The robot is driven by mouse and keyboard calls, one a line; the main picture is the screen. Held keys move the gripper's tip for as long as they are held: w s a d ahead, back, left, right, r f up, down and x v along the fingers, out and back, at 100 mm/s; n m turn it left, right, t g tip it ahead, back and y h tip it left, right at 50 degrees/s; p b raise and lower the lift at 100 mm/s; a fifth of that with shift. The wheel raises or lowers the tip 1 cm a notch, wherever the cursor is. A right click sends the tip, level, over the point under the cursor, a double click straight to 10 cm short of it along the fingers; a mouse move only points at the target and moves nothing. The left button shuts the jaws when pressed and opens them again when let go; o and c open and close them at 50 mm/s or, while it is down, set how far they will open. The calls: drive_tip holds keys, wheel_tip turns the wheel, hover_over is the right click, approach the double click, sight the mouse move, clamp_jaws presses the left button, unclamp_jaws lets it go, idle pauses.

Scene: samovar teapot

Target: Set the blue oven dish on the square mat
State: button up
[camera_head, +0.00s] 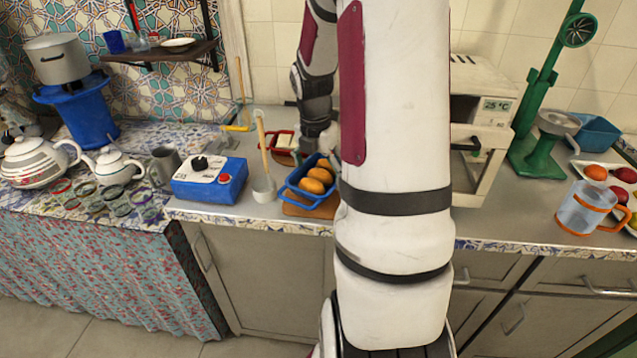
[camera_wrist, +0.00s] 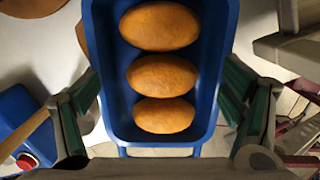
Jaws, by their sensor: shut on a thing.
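The blue oven dish (camera_head: 308,190) holds several orange-brown rolls and is over the brown square mat (camera_head: 300,211) on the counter. Only a front part of the mat shows below the dish; I cannot tell whether the dish touches it. In the wrist view the dish (camera_wrist: 214,60) fills the middle, with a handle at its near end. My gripper (camera_wrist: 162,85) is shut on the dish, one finger along each long side. In the head view my gripper and the dish's right end are partly hidden by my arm.
A white oven (camera_head: 480,130) is to the right. The counter's front edge is close to the mat.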

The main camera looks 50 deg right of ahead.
drive_tip(key=shift+f, duration=1.6)
drive_tip(key=shift+f, duration=0.1)
drive_tip(key=o, duration=1.3)
